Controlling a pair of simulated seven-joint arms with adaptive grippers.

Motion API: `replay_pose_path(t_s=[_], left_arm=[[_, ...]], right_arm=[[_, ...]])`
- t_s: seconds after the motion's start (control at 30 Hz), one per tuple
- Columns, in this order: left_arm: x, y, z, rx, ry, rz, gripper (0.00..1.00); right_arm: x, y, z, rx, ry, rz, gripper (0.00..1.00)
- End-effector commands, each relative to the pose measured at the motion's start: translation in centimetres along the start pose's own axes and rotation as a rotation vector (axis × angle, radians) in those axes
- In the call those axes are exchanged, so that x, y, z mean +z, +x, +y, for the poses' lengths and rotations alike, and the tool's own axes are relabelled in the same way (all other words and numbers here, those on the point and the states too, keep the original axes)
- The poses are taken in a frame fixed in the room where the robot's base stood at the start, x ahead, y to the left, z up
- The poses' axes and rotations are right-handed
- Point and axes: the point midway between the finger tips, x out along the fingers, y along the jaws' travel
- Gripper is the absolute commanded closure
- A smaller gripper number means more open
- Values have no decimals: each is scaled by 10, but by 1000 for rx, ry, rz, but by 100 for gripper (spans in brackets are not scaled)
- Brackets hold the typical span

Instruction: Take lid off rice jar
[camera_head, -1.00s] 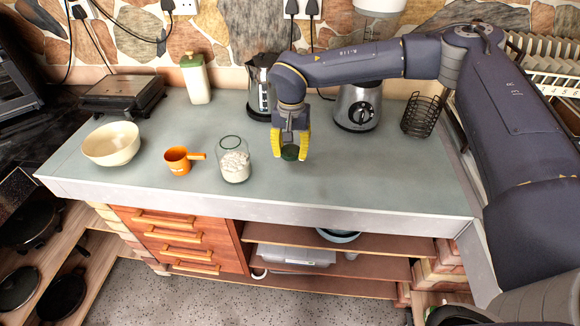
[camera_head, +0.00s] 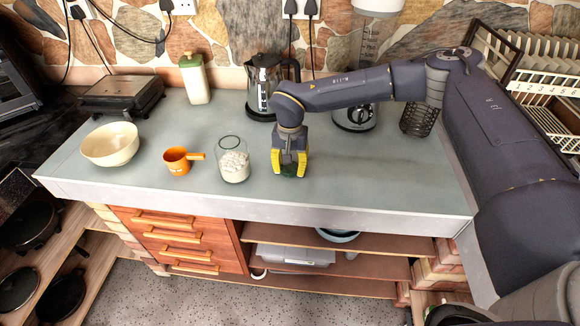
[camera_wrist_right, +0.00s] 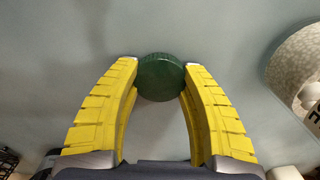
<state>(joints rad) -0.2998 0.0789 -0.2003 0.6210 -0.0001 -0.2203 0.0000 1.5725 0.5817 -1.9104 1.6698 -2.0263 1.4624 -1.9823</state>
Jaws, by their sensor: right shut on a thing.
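The rice jar (camera_head: 234,163) is a clear glass jar with white contents, standing upright and uncovered on the counter. My right gripper (camera_head: 289,172) is to the right of the jar, low over the counter. Its yellow fingers are shut on the round dark green lid (camera_wrist_right: 160,77), which shows between the fingertips in the right wrist view. The lid (camera_head: 289,170) is partly hidden by the fingers in the head view. I cannot tell whether it touches the counter. My left gripper is not in view.
An orange measuring cup (camera_head: 177,161) and a cream bowl (camera_head: 110,145) stand left of the jar. A kettle (camera_head: 262,85) and a blender (camera_head: 356,116) stand behind the gripper. The counter (camera_head: 370,180) is clear right of the gripper.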

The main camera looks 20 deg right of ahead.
Motion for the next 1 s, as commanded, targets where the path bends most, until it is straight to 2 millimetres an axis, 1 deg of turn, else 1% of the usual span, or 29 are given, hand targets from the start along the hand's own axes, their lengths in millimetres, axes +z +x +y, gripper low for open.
replay_pose_path(t_s=[0.23,0.27,0.4,0.67,0.77,0.87,1.0], left_arm=[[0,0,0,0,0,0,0],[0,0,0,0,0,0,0],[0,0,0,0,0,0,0],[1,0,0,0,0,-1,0],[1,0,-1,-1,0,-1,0],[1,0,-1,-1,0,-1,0],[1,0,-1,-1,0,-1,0]], right_arm=[[0,4,0,1,0,-1,92],[0,3,0,0,0,0,52],[0,3,0,0,0,0,36],[0,2,0,0,0,0,35],[0,-2,0,-1,0,1,35],[-1,-13,0,-2,-1,2,35],[-1,-36,0,-2,-1,2,35]])
